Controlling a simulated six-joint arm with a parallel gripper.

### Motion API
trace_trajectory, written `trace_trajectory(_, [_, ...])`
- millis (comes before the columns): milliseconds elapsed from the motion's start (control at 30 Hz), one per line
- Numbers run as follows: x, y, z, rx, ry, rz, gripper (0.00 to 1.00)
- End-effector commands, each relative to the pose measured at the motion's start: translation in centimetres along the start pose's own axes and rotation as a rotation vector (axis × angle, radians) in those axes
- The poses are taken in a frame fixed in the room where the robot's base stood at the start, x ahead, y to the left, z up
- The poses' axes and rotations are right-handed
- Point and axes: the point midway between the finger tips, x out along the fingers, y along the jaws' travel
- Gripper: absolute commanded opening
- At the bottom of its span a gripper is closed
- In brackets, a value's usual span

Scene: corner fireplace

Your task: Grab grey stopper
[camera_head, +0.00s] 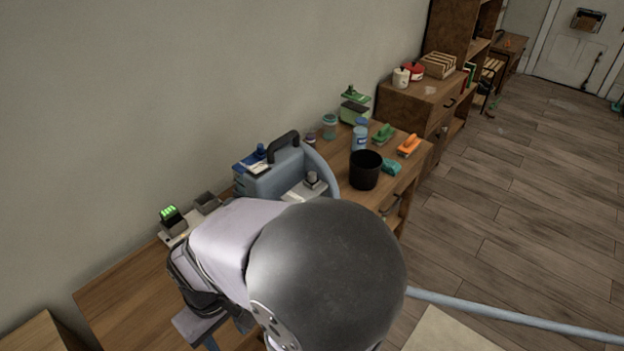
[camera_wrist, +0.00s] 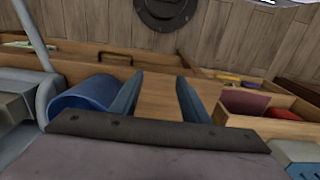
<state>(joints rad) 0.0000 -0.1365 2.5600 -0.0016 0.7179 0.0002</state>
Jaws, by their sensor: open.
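A small grey knob-like piece (camera_head: 312,178) stands on a light base beside the blue-grey machine in the head view. It may be the grey stopper, but it is too small to be sure. I cannot make out a grey stopper in the wrist view. My gripper (camera_wrist: 158,98) is open in the wrist view, with its two blue-grey fingers apart and nothing between them. Wooden surfaces show beyond the fingers. In the head view my arm covers part of the desk, and my fingertips cannot be made out.
The blue-grey machine (camera_head: 272,180) has a black handle. A black cup (camera_head: 365,169), a blue bottle (camera_head: 360,136) and green and orange brushes (camera_head: 409,145) stand on the desk. In the wrist view, a blue cylinder (camera_wrist: 85,93) lies left of my fingers and an open wooden box (camera_wrist: 281,130) right.

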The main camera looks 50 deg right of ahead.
Motion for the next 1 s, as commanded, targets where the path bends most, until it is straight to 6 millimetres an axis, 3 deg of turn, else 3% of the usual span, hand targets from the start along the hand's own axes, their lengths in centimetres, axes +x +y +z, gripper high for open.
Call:
trace_trajectory(133, [0.0,-0.2,-0.7,0.013,0.018,-0.012,0.42])
trace_trajectory(267, [0.1,-0.6,-3.3,0.062,0.096,-0.05,0.42])
trace_trajectory(367, [0.0,-0.4,-6.9,0.138,0.205,-0.086,0.42])
trace_trajectory(467, [-0.4,1.0,-11.6,0.252,0.351,-0.103,0.42])
trace_trajectory(567, [-1.2,4.4,-16.1,0.394,0.512,-0.074,0.42])
trace_trajectory(700, [-2.6,11.9,-20.1,0.611,0.712,0.054,0.42])
trace_trajectory(833, [-3.8,19.9,-20.2,0.806,0.84,0.25,0.42])
trace_trajectory(1000, [-5.1,27.6,-17.0,0.991,0.904,0.51,0.42])
